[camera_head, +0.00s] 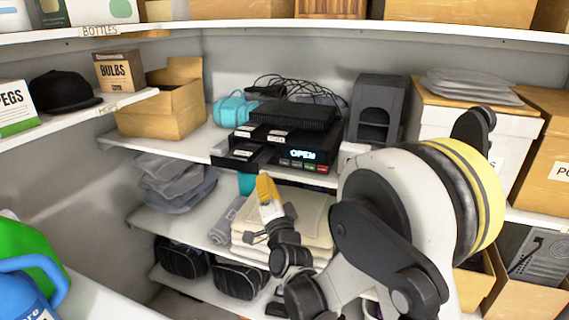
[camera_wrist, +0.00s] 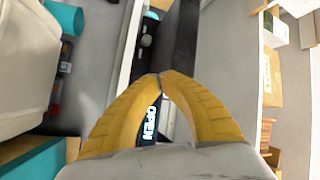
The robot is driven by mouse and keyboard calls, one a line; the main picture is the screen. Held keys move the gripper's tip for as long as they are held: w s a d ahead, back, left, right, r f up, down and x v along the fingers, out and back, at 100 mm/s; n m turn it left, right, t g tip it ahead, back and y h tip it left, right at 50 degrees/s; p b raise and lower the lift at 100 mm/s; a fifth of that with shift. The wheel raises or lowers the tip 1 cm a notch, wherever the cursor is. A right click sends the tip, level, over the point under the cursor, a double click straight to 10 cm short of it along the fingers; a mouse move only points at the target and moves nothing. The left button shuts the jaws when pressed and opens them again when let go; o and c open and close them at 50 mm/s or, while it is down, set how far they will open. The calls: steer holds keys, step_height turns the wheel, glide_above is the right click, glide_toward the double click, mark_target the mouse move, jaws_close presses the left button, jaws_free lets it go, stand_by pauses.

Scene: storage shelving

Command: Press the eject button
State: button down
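A black media player (camera_head: 318,158) sits on the middle shelf, its lit display (camera_head: 302,155) reading "OPEN". Below the display is a row of small colored buttons (camera_head: 309,166); their labels are too small to read, so I cannot tell which is eject. A dark tray-like part (camera_head: 240,158) juts out at the player's left. My gripper (camera_head: 268,178), with yellow fingers, is in front of and below the player, left of the buttons. In the wrist view the fingertips (camera_wrist: 160,76) meet with nothing between them. The display (camera_wrist: 150,122) shows between the curved fingers.
Black cables and a flat box (camera_head: 292,115) lie on top of the player. A teal bag (camera_head: 234,108) and a cardboard box (camera_head: 165,108) are left; a dark grey unit (camera_head: 375,110) is right. Folded cloths (camera_head: 290,222) lie on the shelf below, under my gripper.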

steer(key=p, duration=0.1)
glide_toward(273, 155)
steer(key=w+a, duration=0.2)
steer(key=w, duration=0.2)
steer(key=shift+w+d+r, duration=0.1)
steer(key=shift+w+d, duration=0.1)
steer(key=shift+w, duration=0.2)
steer(key=shift+w+d+r, duration=0.1)
steer(key=shift+w+d, duration=0.05)
steer(key=shift+w, duration=0.25)
steer(key=shift+w, duration=0.1)
stand_by(0.8)
steer(key=shift+w+d, duration=0.15)
steer(key=shift+w, duration=0.15)
steer(key=shift+w+d+b, duration=0.1)
steer(key=shift+w+b, duration=0.2)
steer(key=shift+w, duration=0.05)
stand_by(0.6)
steer(key=shift+s, duration=0.1)
steer(key=shift+s+a, duration=0.25)
steer(key=shift+s, duration=0.4)
steer(key=shift+s, duration=0.1)
